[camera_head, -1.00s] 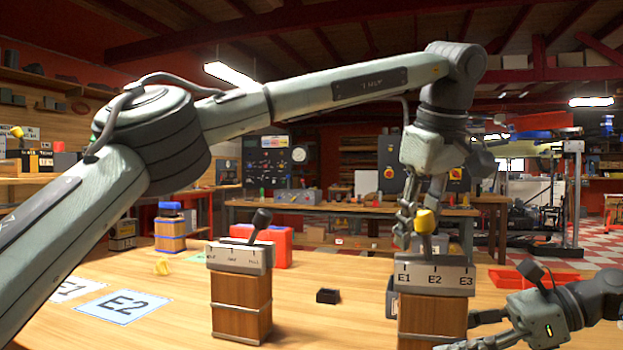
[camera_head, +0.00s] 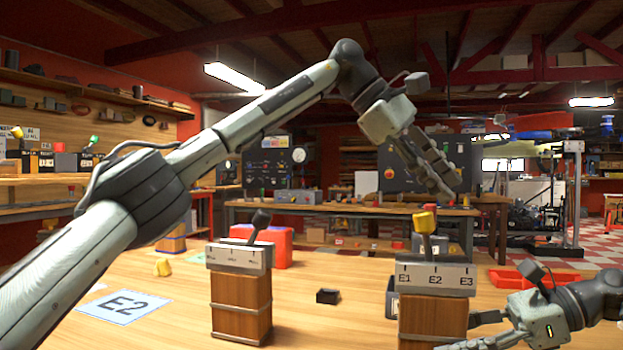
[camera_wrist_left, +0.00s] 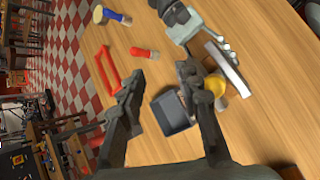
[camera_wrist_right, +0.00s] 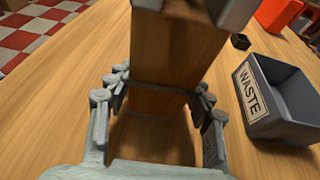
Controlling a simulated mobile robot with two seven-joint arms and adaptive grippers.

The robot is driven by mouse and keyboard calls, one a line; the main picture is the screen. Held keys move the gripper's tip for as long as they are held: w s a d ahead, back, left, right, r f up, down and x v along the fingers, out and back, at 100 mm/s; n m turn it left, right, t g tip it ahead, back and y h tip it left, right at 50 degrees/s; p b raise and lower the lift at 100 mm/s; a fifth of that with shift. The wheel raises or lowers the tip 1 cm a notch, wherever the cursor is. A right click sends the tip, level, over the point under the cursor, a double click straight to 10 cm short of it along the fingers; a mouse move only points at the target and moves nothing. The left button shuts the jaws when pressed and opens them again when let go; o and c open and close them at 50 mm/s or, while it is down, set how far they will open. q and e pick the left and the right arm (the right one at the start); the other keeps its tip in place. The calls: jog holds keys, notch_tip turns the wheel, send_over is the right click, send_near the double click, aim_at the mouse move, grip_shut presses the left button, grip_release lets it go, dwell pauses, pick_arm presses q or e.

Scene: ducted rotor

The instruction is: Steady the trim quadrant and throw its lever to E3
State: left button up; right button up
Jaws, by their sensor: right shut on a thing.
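The trim quadrant is a wooden block (camera_head: 432,315) with a pale plate (camera_head: 435,275) marked E1, E2 and E3. Its yellow-knobbed lever (camera_head: 424,222) stands nearly upright, leaning slightly left, around E2; its exact notch is hard to tell. The knob also shows in the left wrist view (camera_wrist_left: 215,85). My left gripper (camera_head: 449,180) is open and empty, above the knob and apart from it. My right gripper (camera_wrist_right: 162,82) is shut on the wooden block, with fingers on both sides of it. In the head view the block partly hides that gripper's fingers.
A second wooden quadrant (camera_head: 240,300) with a black-knobbed lever stands to the left. A small black box (camera_head: 328,296) lies between the two. A grey WASTE bin (camera_wrist_right: 285,100) stands beside the block. A red tray (camera_head: 520,279) is at right, an E2 card (camera_head: 125,306) at left.

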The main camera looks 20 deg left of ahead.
pick_arm(q)
jog(key=w+a+r+n+t+h, duration=0.2)
jog(key=w+a+n+t+h, duration=0.1)
jog(key=a, duration=0.5)
jog(key=w+a+r+n+t+h, duration=0.2)
jog(key=w+a+n, duration=0.3)
jog(key=a, duration=0.4)
jog(key=w+a+r+n+t+h, duration=0.2)
jog(key=w+a+n+t+h, duration=0.1)
jog(key=a, duration=0.5)
jog(key=shift+w+a+n+t+h, duration=0.15)
jog(key=shift+w+n+t+h, duration=0.35)
jog(key=shift+n+h, duration=0.35)
jog(key=shift+r, duration=0.1)
